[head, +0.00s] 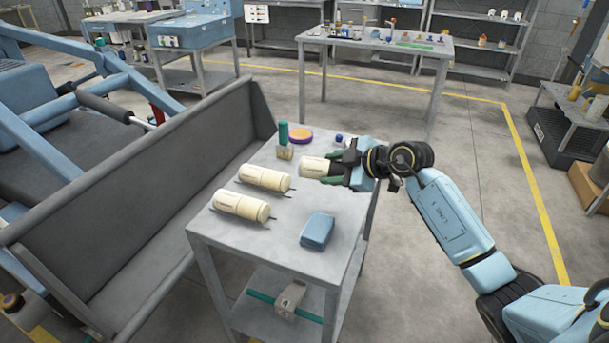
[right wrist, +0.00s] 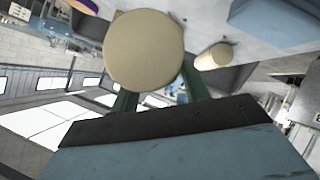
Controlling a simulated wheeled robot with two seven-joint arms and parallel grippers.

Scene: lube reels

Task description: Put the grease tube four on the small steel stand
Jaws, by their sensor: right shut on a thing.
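My right gripper (head: 340,168) is shut on a cream cylindrical tube (head: 314,167) at the cart's far right side. The tube points left, roughly level; I cannot tell whether it touches the top. In the right wrist view its round cream end (right wrist: 143,50) shows between the green fingers. Two similar cream tubes lie on the cart top, one behind (head: 264,177) and one in front (head: 241,206). I cannot read a number on any tube. A small metal block-shaped piece (head: 290,299) sits on the lower shelf; I cannot tell if it is the steel stand. My left gripper is out of view.
The grey cart top (head: 275,222) also holds a blue block (head: 317,230), an orange-and-purple disc (head: 299,136), a green cylinder in a small block (head: 284,140) and a blue-capped item (head: 339,141). A grey bench (head: 160,190) stands close on the left.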

